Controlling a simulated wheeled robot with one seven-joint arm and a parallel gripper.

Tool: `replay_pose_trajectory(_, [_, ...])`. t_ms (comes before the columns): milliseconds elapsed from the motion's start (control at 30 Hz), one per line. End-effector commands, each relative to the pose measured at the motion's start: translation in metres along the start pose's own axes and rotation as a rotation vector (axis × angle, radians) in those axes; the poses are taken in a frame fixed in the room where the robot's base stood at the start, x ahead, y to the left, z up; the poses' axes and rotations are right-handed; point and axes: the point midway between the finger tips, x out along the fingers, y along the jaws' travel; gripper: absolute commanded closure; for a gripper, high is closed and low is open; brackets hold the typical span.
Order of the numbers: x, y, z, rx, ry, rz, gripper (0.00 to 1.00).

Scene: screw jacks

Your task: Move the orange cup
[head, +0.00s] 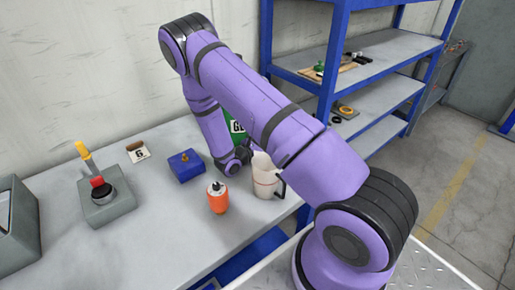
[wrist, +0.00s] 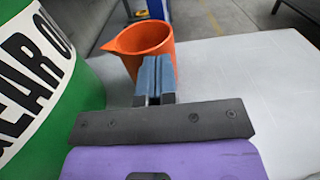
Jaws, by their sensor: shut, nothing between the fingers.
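An orange cup (wrist: 145,42) with a pouring lip at its left stands upright on the grey bench top, just beyond my gripper in the wrist view. My gripper (wrist: 155,68) is shut and empty, its blue-grey fingers together. The fingers cover part of the cup's near side; I cannot tell whether they touch it. In the head view I cannot make out this cup or my fingertips, and my arm covers part of the bench's back. An orange container (head: 217,199) with a dark top stands at the front of the bench there.
A green gear oil container (wrist: 45,75) stands close at my gripper's left. In the head view, a pale jug (head: 265,178), a blue box (head: 186,166) and a lever box (head: 107,204) stand on the bench. A blue-framed shelf (head: 350,60) is behind. Bench right of the cup is clear.

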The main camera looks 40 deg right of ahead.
Motion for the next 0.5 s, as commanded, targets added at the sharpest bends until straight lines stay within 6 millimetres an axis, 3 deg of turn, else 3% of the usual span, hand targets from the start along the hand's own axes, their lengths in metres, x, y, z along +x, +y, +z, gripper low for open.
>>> replay_pose_trajectory(100, [0.026,0.000,0.000,-0.001,-0.001,-0.001,1.00])
replay_pose_trajectory(200, [0.038,0.000,0.000,-0.001,0.000,-0.001,1.00])
replay_pose_trajectory(500, [0.041,0.000,0.000,0.000,0.001,0.000,1.00])
